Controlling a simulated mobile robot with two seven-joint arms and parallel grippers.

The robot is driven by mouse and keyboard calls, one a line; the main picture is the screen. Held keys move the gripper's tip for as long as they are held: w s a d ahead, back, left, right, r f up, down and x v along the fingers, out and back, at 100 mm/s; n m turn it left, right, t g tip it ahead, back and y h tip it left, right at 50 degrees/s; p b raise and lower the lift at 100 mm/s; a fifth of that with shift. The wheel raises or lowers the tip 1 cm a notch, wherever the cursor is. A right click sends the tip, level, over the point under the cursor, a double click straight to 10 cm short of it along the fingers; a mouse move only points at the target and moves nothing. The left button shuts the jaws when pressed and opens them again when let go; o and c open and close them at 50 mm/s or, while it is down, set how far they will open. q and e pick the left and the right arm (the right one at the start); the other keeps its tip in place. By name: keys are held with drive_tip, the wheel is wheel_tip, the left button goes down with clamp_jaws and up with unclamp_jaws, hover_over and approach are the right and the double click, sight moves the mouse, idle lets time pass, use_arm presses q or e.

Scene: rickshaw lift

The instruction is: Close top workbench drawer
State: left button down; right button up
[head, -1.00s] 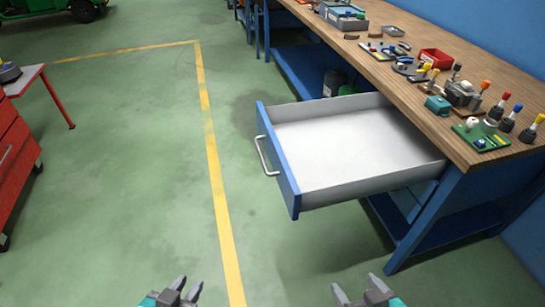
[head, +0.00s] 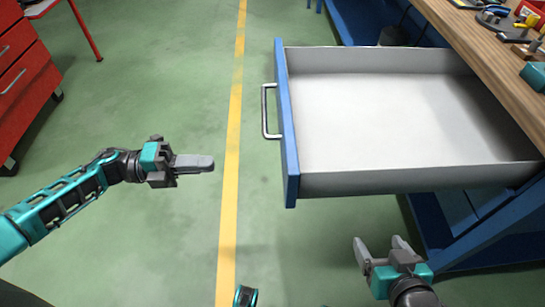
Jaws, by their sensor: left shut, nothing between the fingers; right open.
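The top workbench drawer (head: 400,182) is pulled far out to the left from under the bench. It is empty and pale inside, with a blue front panel (head: 287,130). Its silver bar handle (head: 267,111) faces left. My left gripper (head: 210,163) is shut and empty, to the left of the handle and a little nearer to me, apart from it. It points right, toward the drawer front. My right gripper (head: 380,243) is open and empty, below the drawer's near side in the picture, apart from it.
The wooden workbench top (head: 470,45) carries tools and small parts at the upper right. A blue bench leg (head: 490,240) stands near my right gripper. A red cabinet (head: 22,75) is at the far left. Green floor with a yellow line (head: 231,150) is clear between.

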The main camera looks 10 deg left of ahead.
use_arm(q)
drive_tip(key=x, duration=1.3)
drive_tip(key=shift+d, duration=0.4)
